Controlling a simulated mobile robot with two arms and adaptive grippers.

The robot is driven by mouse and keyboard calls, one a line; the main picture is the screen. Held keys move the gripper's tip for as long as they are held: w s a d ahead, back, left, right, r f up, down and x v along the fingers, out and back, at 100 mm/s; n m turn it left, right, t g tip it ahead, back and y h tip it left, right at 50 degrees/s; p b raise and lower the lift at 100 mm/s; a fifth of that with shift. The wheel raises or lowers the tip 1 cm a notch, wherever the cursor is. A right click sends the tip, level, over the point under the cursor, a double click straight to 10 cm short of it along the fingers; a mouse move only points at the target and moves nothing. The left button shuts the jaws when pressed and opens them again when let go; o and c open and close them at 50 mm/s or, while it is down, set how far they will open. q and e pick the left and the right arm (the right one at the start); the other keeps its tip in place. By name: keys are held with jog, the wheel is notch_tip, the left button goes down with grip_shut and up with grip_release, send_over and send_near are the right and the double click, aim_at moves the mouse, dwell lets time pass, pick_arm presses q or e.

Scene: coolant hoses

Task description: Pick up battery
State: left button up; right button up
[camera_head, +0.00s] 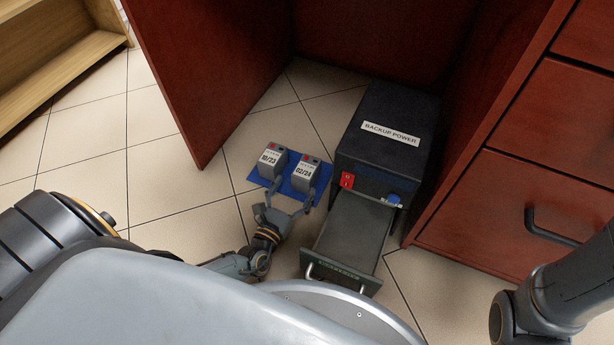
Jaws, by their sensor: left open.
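Two grey batteries stand on a blue mat (254,179) on the floor. The left battery (271,160) is labelled 10/23 and the right battery (304,171) is labelled 02/24. Both have small red marks on top. My left gripper (290,195) is open and empty. Its fingers point at the near side of the 02/24 battery, one finger toward each side of it. I cannot tell whether they touch it. My right gripper is out of view; only part of that arm shows at the lower right.
A black box (395,118) labelled BACKUP POWER stands right of the mat, with a red switch (347,180). Its tray (350,235) is pulled out toward me. Red-brown desk panels (215,70) enclose the space left and right. Tiled floor is clear at left.

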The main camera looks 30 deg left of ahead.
aim_at(304, 171)
pick_arm(q)
jog(key=shift+w, duration=0.65)
jog(key=w+b, duration=0.1)
jog(key=w, duration=0.1)
jog(key=w+b, duration=0.2)
jog(key=shift+w+a+f, duration=0.15)
jog(key=shift+w, duration=0.45)
jog(key=shift+c, duration=0.2)
grip_shut()
jog(key=shift+r, duration=0.4)
